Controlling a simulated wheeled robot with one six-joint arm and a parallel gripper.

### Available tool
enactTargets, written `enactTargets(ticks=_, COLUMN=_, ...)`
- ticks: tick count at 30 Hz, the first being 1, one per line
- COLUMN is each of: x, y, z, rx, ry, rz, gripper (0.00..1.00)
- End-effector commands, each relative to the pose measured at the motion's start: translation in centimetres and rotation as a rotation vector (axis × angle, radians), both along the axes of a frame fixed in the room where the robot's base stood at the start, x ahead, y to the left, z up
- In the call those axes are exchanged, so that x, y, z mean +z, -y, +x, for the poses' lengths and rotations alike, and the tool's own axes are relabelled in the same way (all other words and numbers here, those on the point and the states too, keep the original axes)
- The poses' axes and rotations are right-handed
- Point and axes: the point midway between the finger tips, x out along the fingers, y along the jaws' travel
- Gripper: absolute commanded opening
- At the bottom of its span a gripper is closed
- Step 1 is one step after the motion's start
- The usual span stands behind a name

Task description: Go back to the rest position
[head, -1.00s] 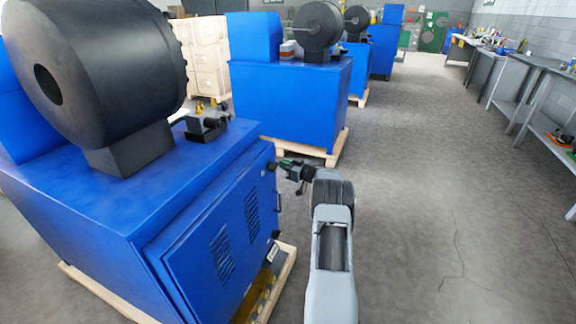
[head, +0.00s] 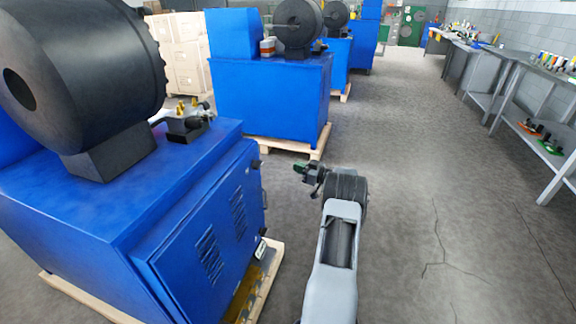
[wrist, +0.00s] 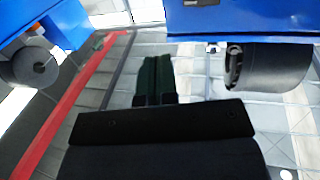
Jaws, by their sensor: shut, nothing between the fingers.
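My gripper (head: 301,168) shows in the head view at the end of my grey arm, over the aisle floor just right of the nearest blue crimper machine (head: 110,215). It is apart from the machine. In the wrist view my gripper's dark green fingers (wrist: 153,70) are together, with nothing between them. The wrist view looks upside down, with blue machines along its top edge.
The near machine carries a black drum (head: 75,75) and a small valve block (head: 186,122), and stands on a wooden pallet (head: 262,285). More blue machines (head: 270,100) line the left. Grey workbenches (head: 520,75) line the right wall. The aisle floor (head: 420,170) between is clear.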

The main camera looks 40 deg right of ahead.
Motion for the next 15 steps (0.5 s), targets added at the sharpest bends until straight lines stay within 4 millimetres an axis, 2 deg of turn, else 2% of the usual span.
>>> enactTargets(ticks=4, x=0.0, y=0.5, z=-0.8, rx=0.001, ry=0.000, rz=0.000, gripper=0.00)
enactTargets(ticks=12, x=-0.2, y=0.7, z=-1.0, rx=-0.005, ry=0.002, rz=-0.023, gripper=0.00)
enactTargets(ticks=15, x=-1.0, y=2.1, z=-0.6, rx=-0.083, ry=-0.030, rz=-0.086, gripper=0.00)
